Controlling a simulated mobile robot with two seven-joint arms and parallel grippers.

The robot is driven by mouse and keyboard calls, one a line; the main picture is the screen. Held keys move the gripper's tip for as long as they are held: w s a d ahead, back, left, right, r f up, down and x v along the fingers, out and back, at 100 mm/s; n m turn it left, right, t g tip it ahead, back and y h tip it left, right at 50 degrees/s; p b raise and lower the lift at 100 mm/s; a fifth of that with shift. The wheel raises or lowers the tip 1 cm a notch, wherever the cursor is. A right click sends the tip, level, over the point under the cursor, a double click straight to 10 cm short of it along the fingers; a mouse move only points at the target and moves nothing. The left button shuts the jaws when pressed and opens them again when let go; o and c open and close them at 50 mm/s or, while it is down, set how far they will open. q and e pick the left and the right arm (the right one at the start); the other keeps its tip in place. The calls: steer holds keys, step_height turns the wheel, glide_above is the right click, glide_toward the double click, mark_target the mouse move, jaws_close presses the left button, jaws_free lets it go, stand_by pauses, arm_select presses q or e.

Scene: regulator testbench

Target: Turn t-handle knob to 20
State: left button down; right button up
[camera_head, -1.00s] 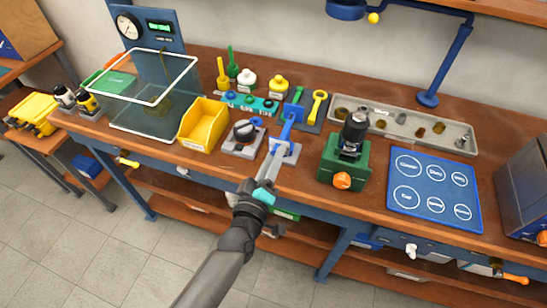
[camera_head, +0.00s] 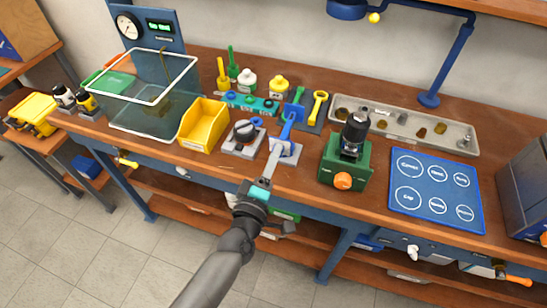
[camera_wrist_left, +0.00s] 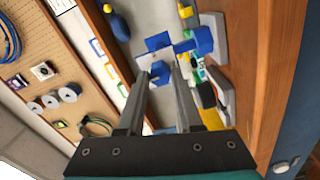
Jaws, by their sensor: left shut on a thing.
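The blue t-handle knob (camera_head: 287,128) stands on a small grey base (camera_head: 288,157) near the front of the workbench. My left gripper (camera_head: 279,144) reaches in from the front and is shut on the t-handle. In the left wrist view, the blue handle (camera_wrist_left: 159,70) shows between the fingertips (camera_wrist_left: 161,74). The fingers partly cover it, and any scale around the knob is too small or hidden to read. A blue panel (camera_head: 146,26) with a round dial and a lit display stands at the back left; its digits are not legible. My right gripper is not in view.
A dark knob on a grey base (camera_head: 243,138) and a yellow bin (camera_head: 204,124) stand close on the left. A green fixture (camera_head: 345,165) with an orange knob stands on the right. A clear tank (camera_head: 153,115) and a blue mat (camera_head: 437,190) lie farther out.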

arm_select(q)
steer(key=c, duration=0.6)
jaws_free()
steer(key=shift+o, duration=0.2)
steer(key=v, duration=1.5)
steer(key=shift+s, duration=0.1)
steer(key=s+a+f+m+g+y+b, duration=0.1)
steer(key=s+a+f+m+g, duration=0.15)
steer(key=f, duration=0.75)
steer(key=s+a+f+m+g+b, duration=0.1)
steer(key=f+m+g+b, duration=0.15)
steer(key=f, duration=0.65)
steer(key=s+a+f+m+g+y+b, duration=0.1)
steer(key=s+a+f+m+g, duration=0.15)
steer(key=f, duration=0.75)
steer(key=s+a+f+m+g+y+b, duration=0.1)
steer(key=s+a+f+m+g, duration=0.2)
steer(key=s+f, duration=0.5)
steer(key=s+a+f+m+g+y+b, duration=0.1)
steer(key=s+a+f+m+g+y, duration=0.1)
steer(key=s+f, duration=0.7)
steer(key=s+a+m+g, duration=0.1)
steer(key=s+a+g, duration=0.1)
steer(key=s+g, duration=0.1)
steer(key=shift+a+f+g+y+b, duration=0.25)
steer(key=shift+a+g+y+b, duration=0.05)
steer(key=shift+a+g+b, duration=0.05)
